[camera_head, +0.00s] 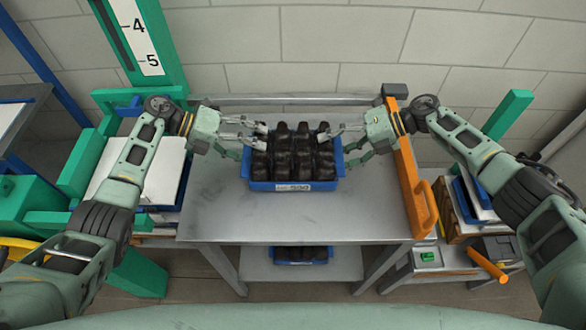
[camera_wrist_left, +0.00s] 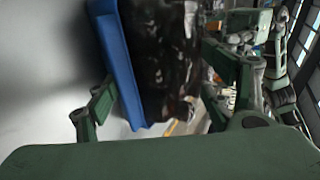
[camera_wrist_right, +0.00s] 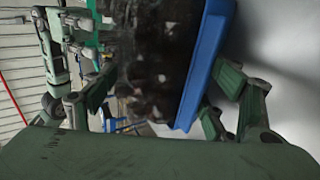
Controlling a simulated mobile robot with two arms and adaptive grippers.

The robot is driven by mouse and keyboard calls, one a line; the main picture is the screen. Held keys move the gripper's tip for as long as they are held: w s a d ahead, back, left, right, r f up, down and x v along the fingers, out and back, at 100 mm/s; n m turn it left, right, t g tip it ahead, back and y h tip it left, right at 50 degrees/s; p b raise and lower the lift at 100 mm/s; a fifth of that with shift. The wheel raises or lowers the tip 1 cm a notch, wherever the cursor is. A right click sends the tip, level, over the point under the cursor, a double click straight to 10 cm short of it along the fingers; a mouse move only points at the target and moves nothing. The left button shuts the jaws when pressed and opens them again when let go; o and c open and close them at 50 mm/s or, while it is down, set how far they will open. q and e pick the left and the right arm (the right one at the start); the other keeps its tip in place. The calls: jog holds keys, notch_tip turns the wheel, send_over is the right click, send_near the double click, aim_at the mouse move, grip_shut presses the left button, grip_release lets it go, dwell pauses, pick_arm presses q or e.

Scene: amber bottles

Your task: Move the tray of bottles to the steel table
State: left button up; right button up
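A blue tray (camera_head: 262,186) packed with dark bottles (camera_head: 303,152) stands at the back middle of a grey steel table (camera_head: 300,218); I cannot tell if its underside touches the top. My left gripper (camera_head: 248,142) is at the tray's left end and my right gripper (camera_head: 348,143) at its right end. Each has its fingers spread, one over the bottles and one outside and lower. In the left wrist view the tray wall (camera_wrist_left: 122,65) lies between the separated fingers. The right wrist view shows the same with the opposite wall (camera_wrist_right: 203,60). Finger contact with the tray is unclear.
Another blue tray of dark items (camera_head: 300,261) is on the table's lower shelf. An orange bar (camera_head: 412,180) runs along the table's right edge. A green post with a numbered scale (camera_head: 147,40) stands at back left. The table's front half is clear.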

pick_arm(q)
jog(key=shift+o, duration=1.1)
jog(key=shift+a, duration=0.1)
pick_arm(e)
jog(key=shift+o, duration=1.2)
jog(key=shift+r, duration=0.1)
jog(key=shift+d, duration=0.1)
pick_arm(q)
jog(key=shift+a, duration=0.1)
jog(key=shift+a+r, duration=0.1)
jog(key=shift+a, duration=0.1)
pick_arm(e)
jog(key=shift+d, duration=0.2)
pick_arm(q)
jog(key=v, duration=1.1)
jog(key=shift+a+r, duration=0.2)
pick_arm(e)
jog(key=v, duration=1.1)
jog(key=shift+d+r, duration=0.25)
